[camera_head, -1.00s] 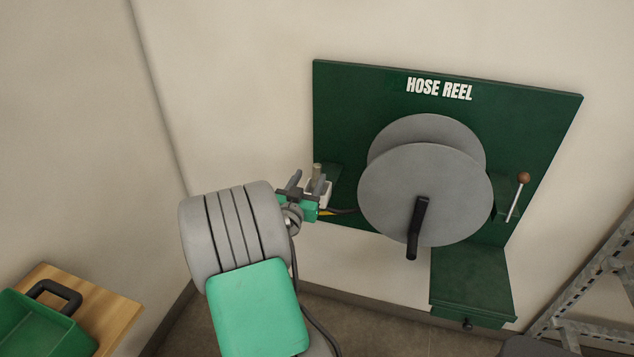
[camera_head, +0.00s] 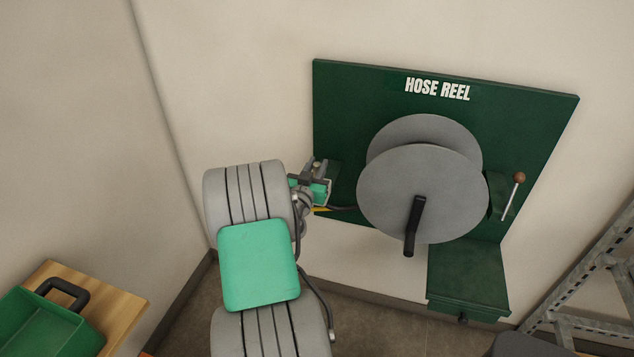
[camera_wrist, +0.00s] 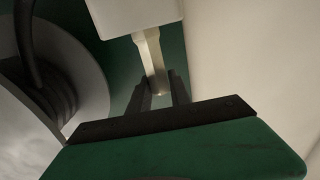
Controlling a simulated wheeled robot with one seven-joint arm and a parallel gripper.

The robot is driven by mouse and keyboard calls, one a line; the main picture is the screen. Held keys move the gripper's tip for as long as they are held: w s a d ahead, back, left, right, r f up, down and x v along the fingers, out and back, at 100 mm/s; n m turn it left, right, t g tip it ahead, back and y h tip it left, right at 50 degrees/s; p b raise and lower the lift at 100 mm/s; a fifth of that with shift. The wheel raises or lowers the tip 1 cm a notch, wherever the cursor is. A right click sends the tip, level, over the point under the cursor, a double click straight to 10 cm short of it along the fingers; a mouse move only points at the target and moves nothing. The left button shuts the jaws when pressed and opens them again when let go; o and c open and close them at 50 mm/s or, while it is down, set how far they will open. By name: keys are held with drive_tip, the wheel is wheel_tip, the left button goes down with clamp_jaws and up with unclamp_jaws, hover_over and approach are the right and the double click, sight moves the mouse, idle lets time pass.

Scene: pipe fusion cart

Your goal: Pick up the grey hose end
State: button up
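The grey hose end (camera_wrist: 152,56) shows in the wrist view as a pale, narrow stub coming out of a white block (camera_wrist: 132,14). Its tip lies between the two dark fingers of my gripper (camera_wrist: 160,92). The fingers stand apart, one on each side of the tip; whether either touches it is hard to tell. In the head view my gripper (camera_head: 316,178) is at the left edge of the green hose reel board (camera_head: 350,95), and it largely hides the hose end and block there.
The grey reel disc (camera_head: 400,195) with its black crank (camera_head: 415,225) is just right of my gripper. A lever with a brown knob (camera_head: 519,177) is farther right. A green shelf (camera_head: 468,275) is below. A green tray (camera_head: 45,325) sits on a wooden top at lower left.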

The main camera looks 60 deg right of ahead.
clamp_jaws()
idle(0.8)
